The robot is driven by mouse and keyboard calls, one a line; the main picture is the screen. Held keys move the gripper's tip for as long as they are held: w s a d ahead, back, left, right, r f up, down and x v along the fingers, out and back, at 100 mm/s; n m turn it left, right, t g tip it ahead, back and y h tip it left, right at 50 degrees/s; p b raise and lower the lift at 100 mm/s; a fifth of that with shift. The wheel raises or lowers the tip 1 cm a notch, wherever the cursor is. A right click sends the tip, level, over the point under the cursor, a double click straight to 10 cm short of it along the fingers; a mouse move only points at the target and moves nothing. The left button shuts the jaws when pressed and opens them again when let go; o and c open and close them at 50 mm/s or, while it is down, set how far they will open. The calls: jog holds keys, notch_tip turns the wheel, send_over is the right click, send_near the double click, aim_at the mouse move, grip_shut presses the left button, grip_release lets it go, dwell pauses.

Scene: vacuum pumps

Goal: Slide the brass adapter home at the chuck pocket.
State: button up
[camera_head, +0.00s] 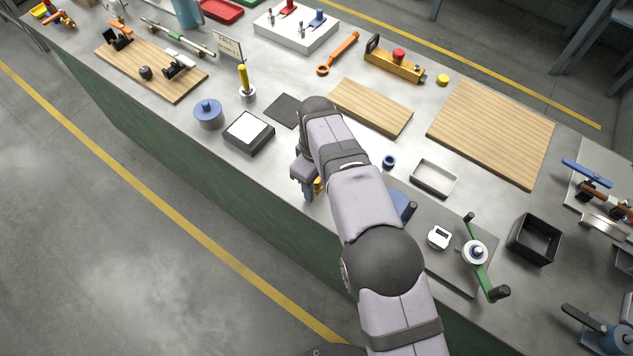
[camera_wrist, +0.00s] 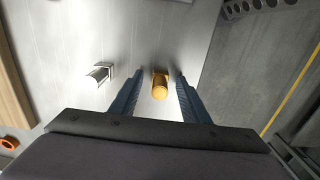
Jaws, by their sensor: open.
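The brass adapter (camera_wrist: 160,88) is a short golden cylinder in the wrist view, between the two blue fingers of my gripper (camera_wrist: 159,73). A gap shows on each side of it, so the fingers are open around it. In the head view a small piece of the adapter (camera_head: 318,186) shows beside my gripper (camera_head: 309,188) near the bench's front edge; my arm hides most of the area. I cannot clearly pick out the chuck pocket. A small pale block with a bracket (camera_wrist: 98,74) stands left of the fingers in the wrist view.
A blue part (camera_head: 402,205) is half hidden behind my arm. A grey plate carries a white block (camera_head: 439,237) and a green crank (camera_head: 474,253). A black-framed white pad (camera_head: 249,131) and a blue-topped cylinder (camera_head: 208,113) stand left. A metal tray (camera_head: 434,179) lies right.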

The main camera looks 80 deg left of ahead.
grip_shut()
notch_tip(320, 180, up, 8)
jog(key=b, duration=0.2)
jog(key=shift+a+r+b, duration=0.1)
jog(key=shift+r+b, duration=0.15)
jog(key=shift+b, duration=0.15)
jog(key=shift+w+r, duration=0.1)
jog(key=shift+r, duration=0.7)
jog(key=w+d+m+p, duration=0.2)
jog(key=w+d+m, duration=0.7)
jog(key=w, duration=0.3)
jog(key=w+d+m+p, duration=0.3)
jog(key=w+d+m, duration=0.6)
jog(key=w, duration=0.4)
jog(key=shift+w+d+f, duration=0.15)
jog(key=shift+d+f, duration=0.1)
jog(key=shift+f, duration=0.05)
